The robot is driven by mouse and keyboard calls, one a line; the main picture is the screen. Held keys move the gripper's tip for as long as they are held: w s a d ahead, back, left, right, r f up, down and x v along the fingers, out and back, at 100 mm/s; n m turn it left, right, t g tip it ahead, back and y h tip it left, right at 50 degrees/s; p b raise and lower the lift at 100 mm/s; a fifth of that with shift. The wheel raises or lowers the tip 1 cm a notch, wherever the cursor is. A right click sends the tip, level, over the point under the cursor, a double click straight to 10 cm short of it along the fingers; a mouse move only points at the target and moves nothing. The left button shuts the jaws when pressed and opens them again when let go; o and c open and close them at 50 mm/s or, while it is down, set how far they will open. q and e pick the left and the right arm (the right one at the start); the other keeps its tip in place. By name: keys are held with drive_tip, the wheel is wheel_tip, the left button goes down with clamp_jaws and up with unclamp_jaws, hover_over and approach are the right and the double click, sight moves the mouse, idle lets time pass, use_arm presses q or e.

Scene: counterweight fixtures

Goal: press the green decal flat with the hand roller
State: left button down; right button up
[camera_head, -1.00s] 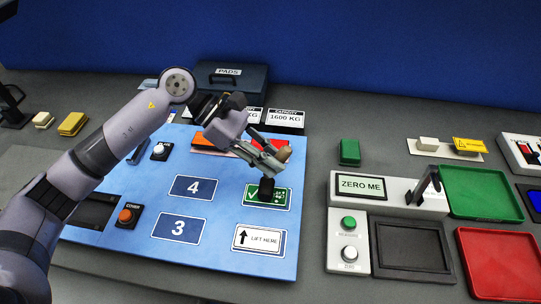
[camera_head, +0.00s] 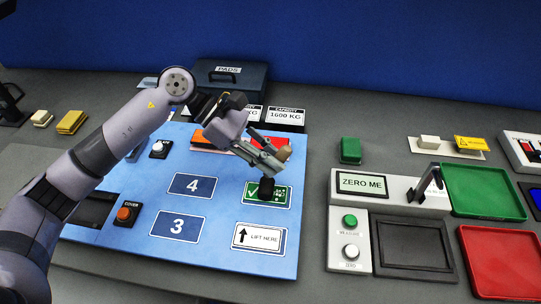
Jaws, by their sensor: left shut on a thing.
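The green decal (camera_head: 281,195) with a white check mark lies on the blue panel (camera_head: 215,232), at the right side, above a white "LIFT HERE" label (camera_head: 258,239). My left gripper (camera_head: 266,165) is shut on the hand roller and points down over the decal. The dark hand roller (camera_head: 266,188) is at the decal, covering part of its middle; I cannot tell whether it touches. Most of the roller's handle is hidden by the fingers. My right gripper is not in view.
A grey "ZERO ME" fixture (camera_head: 402,190) with a black lever stands right of the panel. Green (camera_head: 483,212) and red (camera_head: 490,287) trays lie farther right. A dark "PADS" case (camera_head: 255,84) and "CAPACITY" signs stand behind the panel.

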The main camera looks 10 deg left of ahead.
sight(288, 157)
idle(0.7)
use_arm(q)
drive_tip(key=shift+r, duration=0.4)
drive_tip(key=shift+d, duration=0.1)
drive_tip(key=shift+d+b, duration=0.75)
drive_tip(key=shift+d, duration=0.85)
drive_tip(key=shift+f+b, duration=0.55)
idle(0.6)
drive_tip(key=shift+r, duration=0.15)
drive_tip(key=shift+r+p, duration=1.25)
drive_tip(key=shift+r, duration=2.2)
